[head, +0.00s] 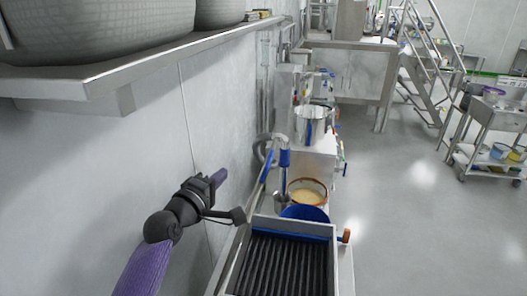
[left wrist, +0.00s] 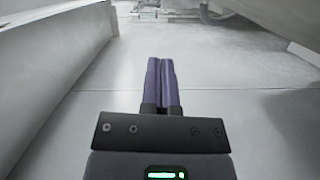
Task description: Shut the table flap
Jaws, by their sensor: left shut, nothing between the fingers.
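My left gripper (head: 219,177) is shut and empty, its purple fingers together close to the grey wall, left of the bench. In the left wrist view the same fingers (left wrist: 161,82) are pressed together with nothing between them. A metal bench with a dark ribbed tray (head: 285,264) stands at the bottom of the head view. A narrow slanting metal panel (head: 238,257) runs along the tray's left side. I cannot tell whether it is the table flap or whether any flap is open. My gripper appears apart from the bench. My right gripper is not in view.
A shelf (head: 150,68) with big grey tubs hangs on the wall above my arm. Behind the tray stand a blue bucket (head: 305,213), a bowl (head: 308,188) and a steel pot (head: 311,122). A trolley (head: 490,140) stands at right. The floor between is clear.

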